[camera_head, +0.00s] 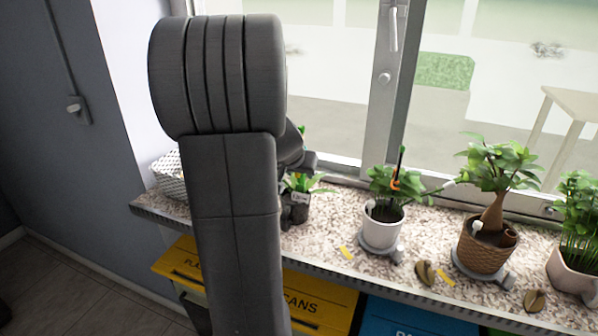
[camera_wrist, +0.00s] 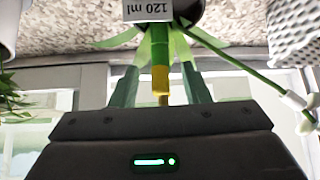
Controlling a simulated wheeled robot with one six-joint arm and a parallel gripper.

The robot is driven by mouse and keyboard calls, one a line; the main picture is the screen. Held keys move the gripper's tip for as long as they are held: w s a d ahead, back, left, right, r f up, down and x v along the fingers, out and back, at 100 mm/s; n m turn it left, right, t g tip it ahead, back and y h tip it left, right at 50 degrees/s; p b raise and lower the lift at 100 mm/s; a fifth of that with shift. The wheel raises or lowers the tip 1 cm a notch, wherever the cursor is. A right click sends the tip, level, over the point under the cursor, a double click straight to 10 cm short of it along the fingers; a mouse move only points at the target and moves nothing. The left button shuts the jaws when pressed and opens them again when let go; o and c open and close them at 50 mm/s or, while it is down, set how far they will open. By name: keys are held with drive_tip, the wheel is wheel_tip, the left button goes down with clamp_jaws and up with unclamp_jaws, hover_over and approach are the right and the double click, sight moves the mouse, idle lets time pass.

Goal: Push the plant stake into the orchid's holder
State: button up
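In the wrist view, a small plant (camera_wrist: 155,42) with broad green leaves grows from a dark pot labelled "120 ml" (camera_wrist: 148,9). An upright green and yellow piece (camera_wrist: 160,80) stands in front of its leaves; I cannot tell if it is the stake. My gripper (camera_wrist: 160,88) has its two fingers apart on either side of this piece, with gaps visible. In the head view my arm hides most of my gripper, beside the small dark pot (camera_head: 299,211). I cannot identify the orchid's holder.
On the speckled sill (camera_head: 325,235) stand a white pot (camera_head: 381,233) with an upright dark stick and orange clip, a brown woven pot (camera_head: 485,252) and a pale pot (camera_head: 570,272). A white basket (camera_head: 170,178) is left. The window (camera_head: 385,90) is behind.

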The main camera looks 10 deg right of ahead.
drive_tip(key=shift+r, duration=0.1)
drive_tip(key=v, duration=1.3)
drive_tip(key=shift+s+a+r+p, duration=0.15)
drive_tip(key=shift+s+p, duration=0.15)
drive_tip(key=x, duration=1.4)
drive_tip(key=shift+w+r+b, duration=0.1)
drive_tip(key=shift+b, duration=0.2)
drive_tip(key=shift+r, duration=0.1)
